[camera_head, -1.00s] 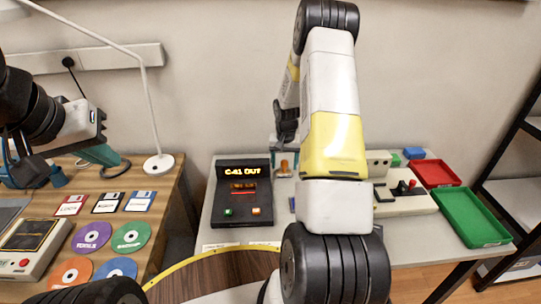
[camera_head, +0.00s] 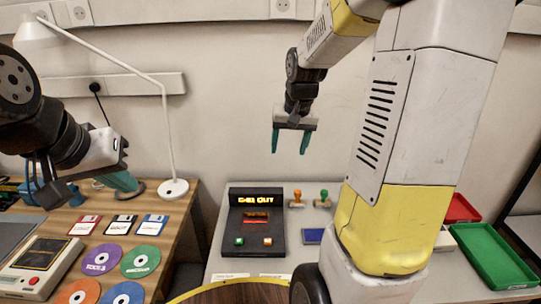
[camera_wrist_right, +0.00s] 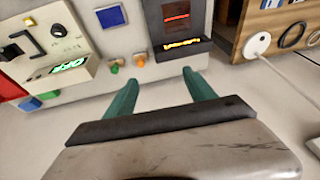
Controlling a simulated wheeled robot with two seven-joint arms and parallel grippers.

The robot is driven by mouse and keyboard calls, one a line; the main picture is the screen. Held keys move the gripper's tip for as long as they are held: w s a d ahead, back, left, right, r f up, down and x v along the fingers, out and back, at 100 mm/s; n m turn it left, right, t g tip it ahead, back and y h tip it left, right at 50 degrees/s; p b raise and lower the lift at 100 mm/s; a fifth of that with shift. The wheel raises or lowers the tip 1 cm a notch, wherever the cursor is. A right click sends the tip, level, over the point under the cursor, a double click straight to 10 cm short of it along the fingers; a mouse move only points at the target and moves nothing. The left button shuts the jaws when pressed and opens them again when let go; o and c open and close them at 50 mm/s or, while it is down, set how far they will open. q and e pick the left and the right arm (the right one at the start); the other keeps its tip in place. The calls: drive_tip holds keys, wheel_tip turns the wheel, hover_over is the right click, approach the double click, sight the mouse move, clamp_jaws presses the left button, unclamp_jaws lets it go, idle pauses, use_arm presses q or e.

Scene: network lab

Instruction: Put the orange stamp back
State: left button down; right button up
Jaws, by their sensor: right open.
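The orange stamp (camera_head: 297,198) stands upright on the grey table, right of the black console and left of the green stamp (camera_head: 322,199). In the right wrist view the orange stamp (camera_wrist_right: 140,61) and green stamp (camera_wrist_right: 115,66) stand side by side beyond the fingers. My right gripper (camera_head: 289,152) is open and empty, above and apart from the orange stamp; its spread teal fingers (camera_wrist_right: 160,77) show nothing between them. My left gripper (camera_head: 122,182) hangs over the wooden desk at left, far from the stamps; its finger opening is not clear.
The black console (camera_head: 254,224) with a lit display stands left of the stamps. A blue pad (camera_head: 313,236) lies in front of them. My right arm hides part of the table. Green (camera_head: 490,255) and red (camera_head: 461,208) trays lie at right. A lamp (camera_head: 172,188) stands on the desk.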

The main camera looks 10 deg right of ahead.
drive_tip(key=s+a+r+n+t+y, duration=0.1)
drive_tip(key=s+a+r, duration=0.3)
drive_tip(key=s, duration=0.5)
drive_tip(key=s+a+r+n+t, duration=0.1)
drive_tip(key=s+a+r, duration=0.3)
drive_tip(key=s, duration=0.6)
drive_tip(key=shift+s+n+t+y, duration=0.2)
drive_tip(key=shift+n+t+y, duration=0.15)
drive_tip(key=shift+n, duration=0.25)
drive_tip(key=shift+r, duration=0.1)
